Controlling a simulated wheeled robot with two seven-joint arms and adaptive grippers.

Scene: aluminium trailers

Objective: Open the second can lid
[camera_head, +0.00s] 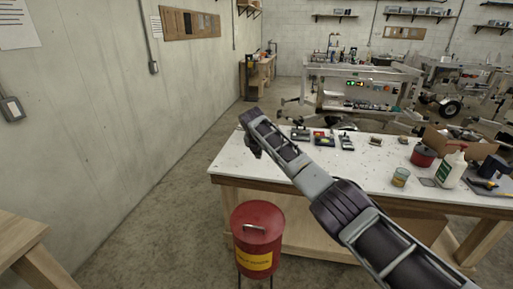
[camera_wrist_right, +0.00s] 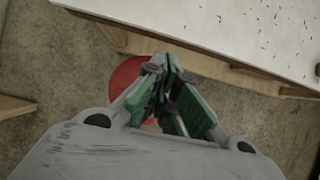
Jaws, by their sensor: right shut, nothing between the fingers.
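A red can (camera_head: 257,248) with a yellow label stands in front of the white table. Its round red lid (camera_head: 250,217) with a light handle on top appears shut. In the right wrist view the red lid (camera_wrist_right: 124,75) is partly hidden behind my fingers. My right gripper (camera_head: 253,149) hangs at the table's left corner, above and apart from the can in the head view. In the right wrist view its green-padded fingers (camera_wrist_right: 171,75) are closed together with nothing between them. A smaller red can (camera_head: 423,156) sits on the table at the right. My left gripper is not in view.
The white table (camera_head: 231,163) holds small devices, a jar (camera_head: 400,177), a white bottle (camera_head: 451,167) and a cardboard box (camera_head: 445,142). A wooden table edge (camera_head: 22,236) is at lower left. Open floor lies left of the can.

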